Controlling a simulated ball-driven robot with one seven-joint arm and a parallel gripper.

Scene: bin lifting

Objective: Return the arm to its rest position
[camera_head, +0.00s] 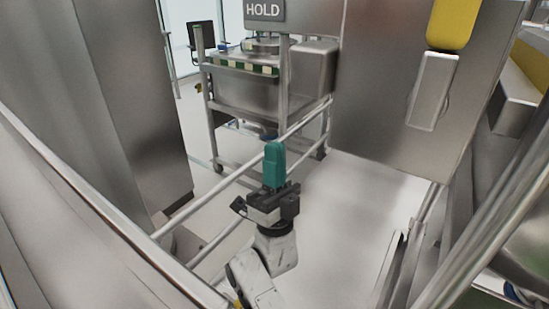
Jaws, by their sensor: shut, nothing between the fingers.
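My gripper (274,150) is near the middle of the head camera view, with green fingers pointing up in the picture. The fingers are together with nothing between them. The dark gripper body and my pale arm lie below it, and the arm runs down to the bottom edge. The gripper appears in front of a metal rail; whether it touches the rail cannot be told.
A wheeled metal cart holding a steel bin (245,92) stands behind, with a "HOLD" sign (265,10) above. A steel cabinet wall (378,120) is at right, a steel column (130,90) at left. Metal rails (215,192) cross near the arm. Pale floor shows right of the arm.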

